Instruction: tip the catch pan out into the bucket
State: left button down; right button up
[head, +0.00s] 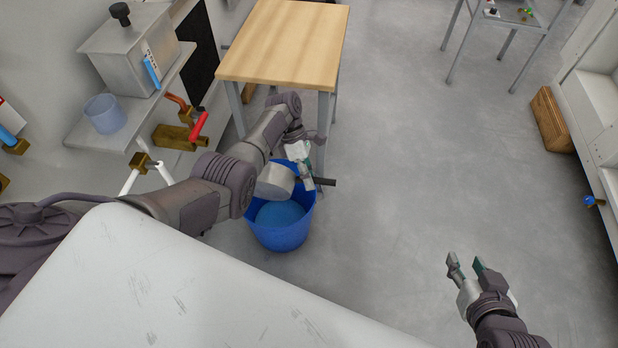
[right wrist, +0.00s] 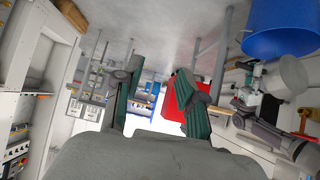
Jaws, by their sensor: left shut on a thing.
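The blue bucket (head: 281,236) stands on the floor beside the wooden table's near leg; it also shows in the right wrist view (right wrist: 283,32). A lighter blue round surface shows inside it; I cannot tell whether it is liquid or the bottom. The grey catch pan (head: 274,182) is over the bucket's mouth and looks tilted; its round grey face shows in the right wrist view (right wrist: 291,72). My left gripper (head: 307,178) is shut on the pan at its right side, above the bucket's rim. My right gripper (head: 466,264) is open and empty over bare floor, far from the bucket.
A wooden-topped table (head: 285,42) stands behind the bucket. A shelf at left holds a metal box (head: 130,48) and a clear blue-tinted cup (head: 105,114), beside a brass valve with a red handle (head: 199,126). A white surface (head: 170,290) fills the front left.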

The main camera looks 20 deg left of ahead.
jog(key=shift+a, duration=0.1)
jog(key=shift+w+a+r, duration=0.1)
jog(key=shift+w+r, duration=0.15)
jog(key=shift+w+a+r+t, duration=0.15)
jog(key=shift+w+r+t, duration=0.1)
jog(key=shift+t, duration=0.15)
jog(key=shift+w+a+r+t+b, duration=0.15)
jog(key=shift+w+r+t+b, duration=0.15)
jog(key=shift+w+r+t, duration=0.1)
jog(key=shift+w+r+y, duration=0.15)
jog(key=shift+r+y, duration=0.05)
jog(key=shift+y, duration=0.2)
jog(key=shift+a+r, duration=0.1)
jog(key=shift+w+a+r+t, duration=0.15)
jog(key=shift+w+r+t, duration=0.3)
jog(key=shift+r+t, duration=0.15)
jog(key=shift+w+a+r+t+y+b, duration=0.2)
jog(key=shift+w+r+t+b, duration=0.1)
jog(key=shift+r+t, duration=0.25)
jog(key=shift+w+a+r+t+y+b, duration=0.15)
jog(key=shift+w+r+t+b, duration=0.2)
jog(key=shift+r, duration=0.3)
dwell(0.5)
jog(key=shift+r, duration=0.25)
